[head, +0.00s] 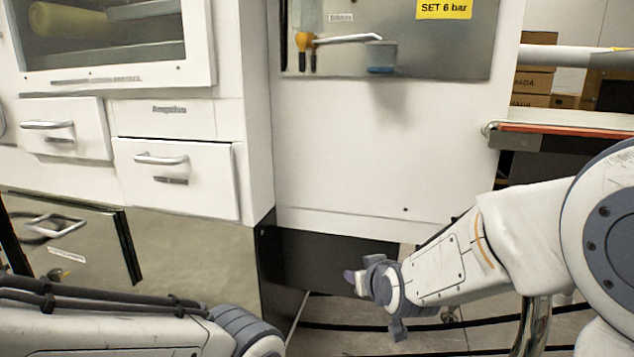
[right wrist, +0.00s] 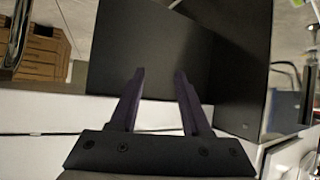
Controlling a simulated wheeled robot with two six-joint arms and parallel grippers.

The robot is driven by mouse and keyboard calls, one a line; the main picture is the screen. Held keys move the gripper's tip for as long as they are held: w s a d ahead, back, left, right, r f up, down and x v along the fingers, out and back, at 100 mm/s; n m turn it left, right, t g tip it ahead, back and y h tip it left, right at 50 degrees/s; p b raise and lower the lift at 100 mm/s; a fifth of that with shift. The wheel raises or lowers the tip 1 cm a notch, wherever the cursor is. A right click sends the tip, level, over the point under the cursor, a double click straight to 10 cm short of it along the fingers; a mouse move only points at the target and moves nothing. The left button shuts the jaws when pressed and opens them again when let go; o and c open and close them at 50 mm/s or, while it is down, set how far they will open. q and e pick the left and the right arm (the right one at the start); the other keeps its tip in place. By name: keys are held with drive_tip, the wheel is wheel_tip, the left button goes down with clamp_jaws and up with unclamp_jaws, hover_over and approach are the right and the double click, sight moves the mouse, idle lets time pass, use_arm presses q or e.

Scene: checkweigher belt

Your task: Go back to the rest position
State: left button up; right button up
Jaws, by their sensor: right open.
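My right arm comes in from the right in the head view. Its gripper (head: 357,280) hangs low in front of the dark lower part of the white cabinet. In the right wrist view its two dark fingers (right wrist: 159,88) stand apart with nothing between them. A black panel (right wrist: 150,45) lies beyond the fingertips. My left arm shows along the bottom left of the head view, and its gripper is out of the frame.
A white cabinet (head: 345,140) with drawers (head: 185,195) fills the front. A belt conveyor (head: 570,129) stands at the right, with cardboard boxes (head: 535,82) behind it. Dark cables or strips cross the floor below my right arm.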

drive_tip(key=s+d+f+m+g+h, duration=0.1)
drive_tip(key=s+d+f+g, duration=0.4)
drive_tip(key=s, duration=0.4)
drive_tip(key=s+d+f+m+g+h, duration=0.1)
drive_tip(key=s+d+f+m+g, duration=0.2)
drive_tip(key=s+f, duration=0.45)
drive_tip(key=s+a+r+n+g+p, duration=0.1)
drive_tip(key=s+a+r+n+p, duration=0.3)
drive_tip(key=r, duration=0.4)
drive_tip(key=s+a+r+n+g+y+p, duration=0.1)
drive_tip(key=s+a+r+n+p, duration=0.1)
drive_tip(key=s+a+r+p, duration=0.35)
drive_tip(key=s+a+r+n+g+p, duration=0.1)
drive_tip(key=s+a+r+n+p, duration=0.2)
drive_tip(key=s+r+p, duration=0.45)
wheel_tip(320, 180, up, 39)
drive_tip(key=w+p, duration=0.1)
drive_tip(key=p, duration=3.5)
drive_tip(key=shift+w+d, duration=0.15)
drive_tip(key=shift+w, duration=0.2)
